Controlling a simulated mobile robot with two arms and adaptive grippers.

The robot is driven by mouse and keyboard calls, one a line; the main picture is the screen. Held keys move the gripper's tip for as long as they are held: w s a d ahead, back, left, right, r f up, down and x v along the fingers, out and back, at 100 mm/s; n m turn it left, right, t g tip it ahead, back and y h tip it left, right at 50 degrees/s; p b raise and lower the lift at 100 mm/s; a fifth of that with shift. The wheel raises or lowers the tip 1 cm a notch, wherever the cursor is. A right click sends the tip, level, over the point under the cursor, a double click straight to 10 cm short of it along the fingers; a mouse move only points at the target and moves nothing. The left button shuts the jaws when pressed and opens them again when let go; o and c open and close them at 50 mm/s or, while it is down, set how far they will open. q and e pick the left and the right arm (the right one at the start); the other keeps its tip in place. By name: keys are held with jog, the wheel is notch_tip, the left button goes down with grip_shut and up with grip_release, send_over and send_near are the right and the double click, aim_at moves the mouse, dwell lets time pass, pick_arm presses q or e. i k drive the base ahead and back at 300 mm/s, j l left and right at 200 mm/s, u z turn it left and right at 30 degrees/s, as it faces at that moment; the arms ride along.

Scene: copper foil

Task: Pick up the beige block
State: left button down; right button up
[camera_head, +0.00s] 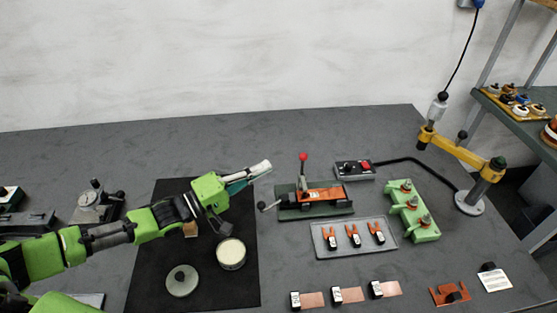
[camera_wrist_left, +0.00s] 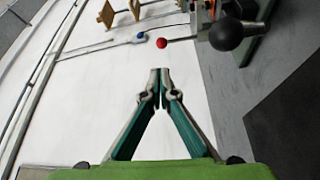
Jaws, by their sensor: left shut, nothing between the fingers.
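A small beige block (camera_head: 190,230) sits on the black mat (camera_head: 240,285) in the head view, partly hidden by my left forearm passing over it. My left gripper (camera_head: 262,168) is beyond the block, past the mat's far right corner and left of the clamp fixture. It points right and slightly up, above the table. In the left wrist view my left gripper (camera_wrist_left: 160,75) has its fingertips together with nothing between them. The block does not show in that view. My right gripper is not in view.
A cream-topped round tin (camera_head: 231,252) and a grey lidded disc (camera_head: 182,280) stand on the mat. A clamp fixture with a red-knobbed lever (camera_head: 303,157) stands close right of the gripper. A tray (camera_head: 325,251) and green stand (camera_head: 412,210) lie further right. The back table is clear.

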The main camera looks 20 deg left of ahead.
aim_at(190, 230)
jog(key=k, duration=2)
